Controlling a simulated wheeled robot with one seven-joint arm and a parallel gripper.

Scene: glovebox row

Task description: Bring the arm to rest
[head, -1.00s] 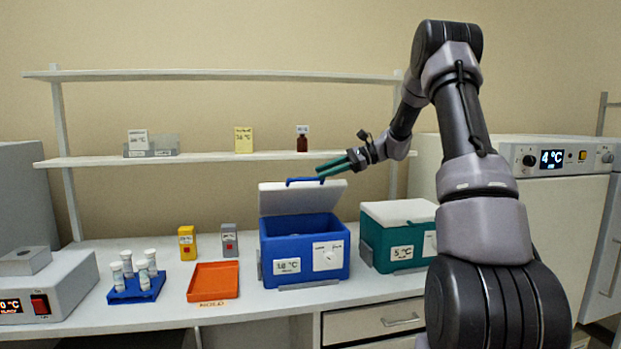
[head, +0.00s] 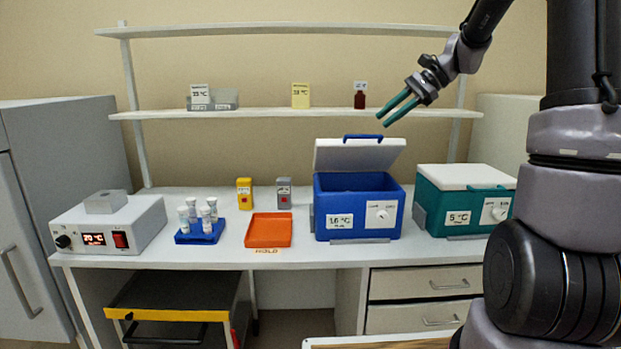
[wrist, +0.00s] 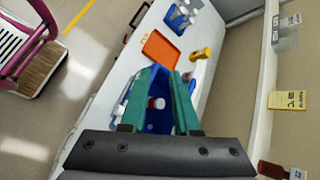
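My gripper (head: 396,105) is in the air in front of the shelf, above and to the right of the raised lid of the blue cooler (head: 331,190). Its two green fingers are apart with nothing between them. In the wrist view the open gripper (wrist: 160,90) points down toward the bench. There the blue cooler shows between the fingers, with a white-capped vial (wrist: 156,104) inside. The blue cooler's white lid (head: 350,155) stands open, and its label reads about 16 °C.
A closed teal cooler (head: 430,208) stands right of the blue one. The orange tray (head: 268,231), blue vial rack (head: 200,235) and heater box (head: 140,225) are on the bench. The shelf (head: 200,114) runs behind my gripper.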

